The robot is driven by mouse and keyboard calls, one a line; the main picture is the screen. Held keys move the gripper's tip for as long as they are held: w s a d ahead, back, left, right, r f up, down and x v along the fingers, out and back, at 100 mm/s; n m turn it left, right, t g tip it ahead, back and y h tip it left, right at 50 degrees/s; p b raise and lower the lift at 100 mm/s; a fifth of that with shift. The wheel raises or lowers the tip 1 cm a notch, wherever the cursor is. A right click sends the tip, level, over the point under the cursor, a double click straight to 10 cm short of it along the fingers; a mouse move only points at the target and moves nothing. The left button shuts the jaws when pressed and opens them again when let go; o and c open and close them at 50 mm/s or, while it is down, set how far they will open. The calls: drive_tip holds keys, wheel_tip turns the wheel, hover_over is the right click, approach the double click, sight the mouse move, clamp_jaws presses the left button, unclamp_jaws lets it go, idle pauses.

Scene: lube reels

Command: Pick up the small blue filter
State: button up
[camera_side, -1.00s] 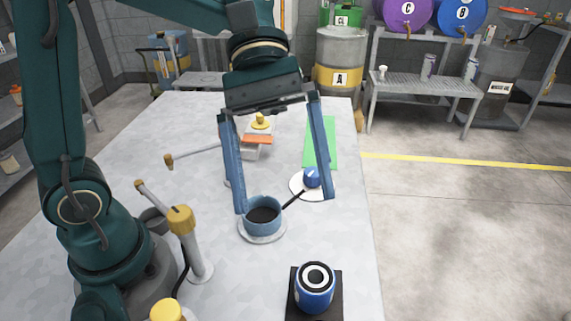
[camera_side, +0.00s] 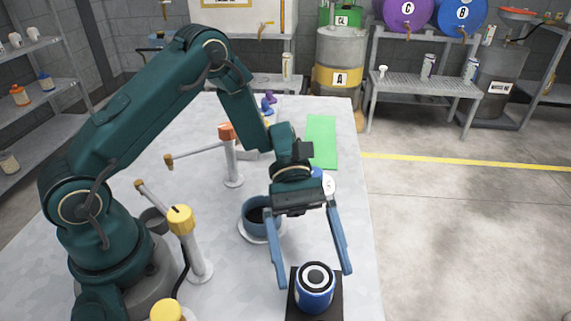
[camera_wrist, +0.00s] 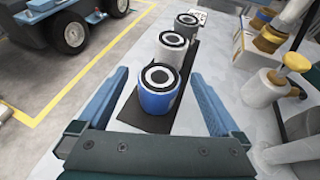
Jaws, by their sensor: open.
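The small blue filter (camera_side: 315,298) is a short blue cylinder with a white band and a black-and-white ringed top. It stands upright on a black strip (camera_side: 336,300) near the bottom of the side view. In the wrist view the blue filter (camera_wrist: 157,101) stands nearest my gripper. My gripper (camera_side: 314,280) is open and points down above the filter, its two long blue fingers to either side. In the wrist view my gripper (camera_wrist: 160,73) shows the filter between its spread fingers. I cannot tell whether the fingertips reach down beside it; no contact shows.
In the wrist view a white filter (camera_wrist: 173,52) and a grey filter (camera_wrist: 187,22) stand behind the blue one in a row. In the side view a blue cup (camera_side: 250,213), a yellow-topped post (camera_side: 190,240) and a green mat (camera_side: 322,140) are on the table.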

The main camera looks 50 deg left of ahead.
sight(320, 300)
drive_tip(key=shift+d+f, duration=0.1)
drive_tip(key=shift+f, duration=0.25)
drive_tip(key=shift+s+d+f, duration=0.15)
drive_tip(key=shift+s+d, duration=0.05)
drive_tip(key=shift+d, duration=0.1)
drive_tip(key=shift+x, duration=2.1)
drive_tip(key=c, duration=1.5)
drive_tip(key=shift+c, duration=0.3)
